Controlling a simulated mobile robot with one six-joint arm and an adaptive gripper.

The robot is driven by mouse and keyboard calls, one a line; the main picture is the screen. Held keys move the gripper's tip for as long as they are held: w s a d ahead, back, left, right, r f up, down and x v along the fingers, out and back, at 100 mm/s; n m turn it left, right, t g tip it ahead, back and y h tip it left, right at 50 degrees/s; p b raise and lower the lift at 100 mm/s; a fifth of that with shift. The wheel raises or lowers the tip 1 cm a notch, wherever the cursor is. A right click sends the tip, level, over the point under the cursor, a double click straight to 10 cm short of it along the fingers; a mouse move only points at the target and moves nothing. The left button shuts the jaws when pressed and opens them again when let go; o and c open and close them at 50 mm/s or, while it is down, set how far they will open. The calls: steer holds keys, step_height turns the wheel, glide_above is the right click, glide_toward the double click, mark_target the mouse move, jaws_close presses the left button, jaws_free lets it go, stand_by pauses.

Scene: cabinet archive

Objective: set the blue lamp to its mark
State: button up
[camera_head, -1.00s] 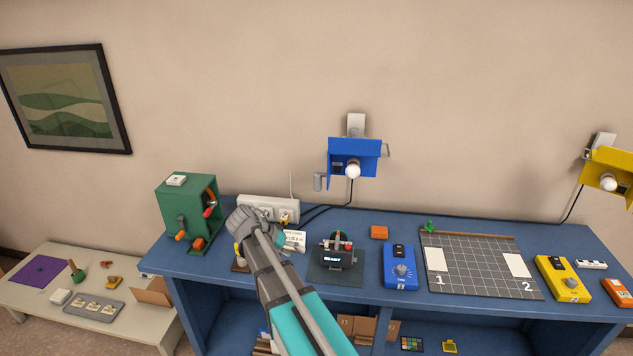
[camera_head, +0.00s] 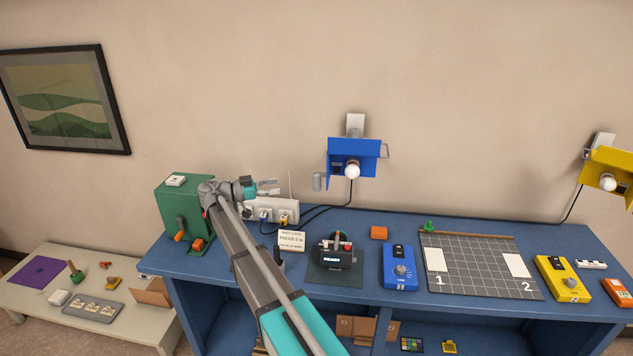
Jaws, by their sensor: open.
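The blue lamp (camera_head: 346,152) is mounted on the wall above the blue bench. Its box-like blue shade is open toward me, with a round white bulb (camera_head: 353,171) showing and a handle at its right. A blue control box (camera_head: 399,268) with a round dial stands on the bench below and to the right; the dial's marks are too small to read. My gripper (camera_head: 270,187) is open, left of the lamp and apart from it, pointing right in front of the wall near the power strip. Its fingers are small in view and look empty.
A green machine (camera_head: 180,209) stands left of my arm. The power strip (camera_head: 272,208) and black cable lie behind. A small device (camera_head: 334,257) reading "READY", a gridded mat (camera_head: 478,268) and a yellow control box (camera_head: 562,279) stand rightward. The yellow lamp (camera_head: 613,168) is far right.

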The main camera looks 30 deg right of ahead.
mark_target(317, 180)
steer(key=shift+d, duration=0.2)
steer(key=d, duration=0.4)
steer(key=s+d, duration=0.1)
steer(key=d, duration=0.4)
steer(key=s+d, duration=0.1)
steer(key=d, duration=0.3)
steer(key=shift+s+d, duration=0.2)
steer(key=shift+s, duration=0.05)
jaws_close()
